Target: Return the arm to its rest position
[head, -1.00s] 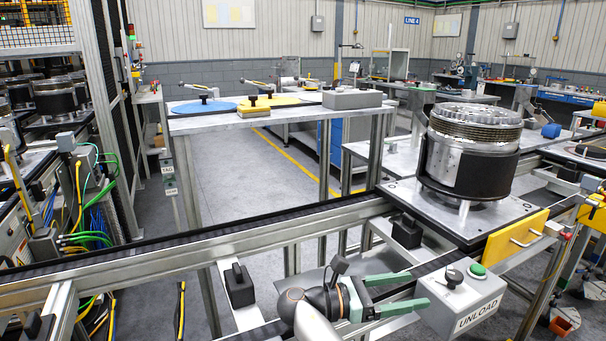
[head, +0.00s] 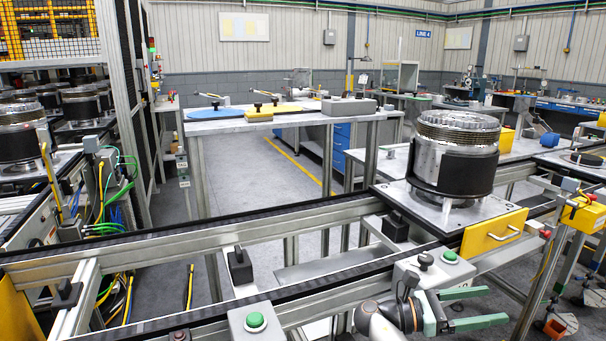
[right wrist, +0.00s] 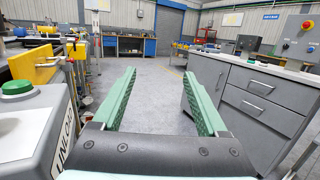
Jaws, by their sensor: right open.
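My right gripper (head: 484,308) is at the bottom right of the head view, with its green fingers spread apart and nothing between them. It is in front of the conveyor, beside the grey button box with a green button (head: 450,256). In the right wrist view both green fingers of this gripper (right wrist: 158,105) point out over open floor, wide apart and empty. The UNLOAD box (right wrist: 35,125) shows at the left edge there, close to the gripper. My left gripper does not show in either view.
A clutch drum (head: 456,155) stands on a pallet (head: 432,208) on the conveyor. A yellow handled plate (head: 492,238) is at its near side. Another green-button box (head: 255,321) stands at the bottom. In the right wrist view a grey cabinet (right wrist: 250,100) is to the right; floor between is free.

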